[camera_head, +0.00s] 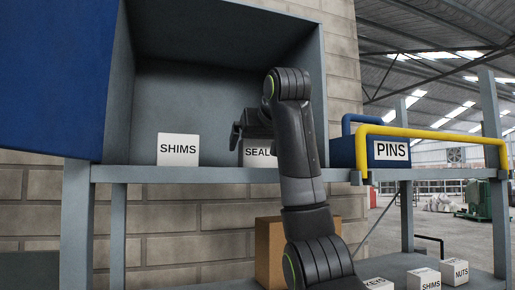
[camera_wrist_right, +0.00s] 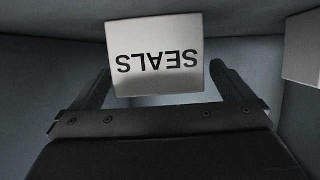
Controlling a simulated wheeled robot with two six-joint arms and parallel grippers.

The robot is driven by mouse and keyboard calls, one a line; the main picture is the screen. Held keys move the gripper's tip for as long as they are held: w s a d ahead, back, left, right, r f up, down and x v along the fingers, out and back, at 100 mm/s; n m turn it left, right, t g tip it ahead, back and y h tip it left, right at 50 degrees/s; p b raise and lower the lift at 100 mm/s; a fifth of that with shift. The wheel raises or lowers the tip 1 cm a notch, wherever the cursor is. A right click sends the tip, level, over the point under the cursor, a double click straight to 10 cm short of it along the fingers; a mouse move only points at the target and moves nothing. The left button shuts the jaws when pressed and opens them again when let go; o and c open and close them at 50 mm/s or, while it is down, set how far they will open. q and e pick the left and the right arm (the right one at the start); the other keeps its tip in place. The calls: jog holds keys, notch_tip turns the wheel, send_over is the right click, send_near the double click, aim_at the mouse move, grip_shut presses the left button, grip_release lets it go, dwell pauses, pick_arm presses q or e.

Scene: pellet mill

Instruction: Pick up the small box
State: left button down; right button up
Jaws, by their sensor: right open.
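A small white box marked SEALS (camera_head: 256,156) stands on the shelf inside the open grey cabinet, partly hidden by my right arm. My right gripper (camera_head: 238,131) is at the cabinet opening, just above and in front of that box in the head view. In the right wrist view the SEALS box (camera_wrist_right: 157,58) appears upside down, framed between the two open fingers (camera_wrist_right: 160,80). I cannot tell whether the fingers touch it. Another small white box, marked SHIMS (camera_head: 178,149), stands to its left on the same shelf. My left gripper is not in view.
The cabinet walls and a blue panel (camera_head: 55,75) enclose the shelf (camera_head: 200,174). To the right are a blue PINS bin (camera_head: 391,151) and a yellow rail (camera_head: 440,134). Below stand a brown carton (camera_head: 268,250) and white boxes, including NUTS (camera_head: 455,272).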

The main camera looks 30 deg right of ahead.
jog(key=shift+x, duration=1.2)
jog(key=shift+s, duration=0.1)
jog(key=shift+r, duration=0.1)
jog(key=shift+s, duration=0.1)
jog(key=shift+c, duration=1.4)
jog(key=c, duration=0.7)
jog(key=shift+c, duration=1.1)
jog(key=shift+r, duration=0.1)
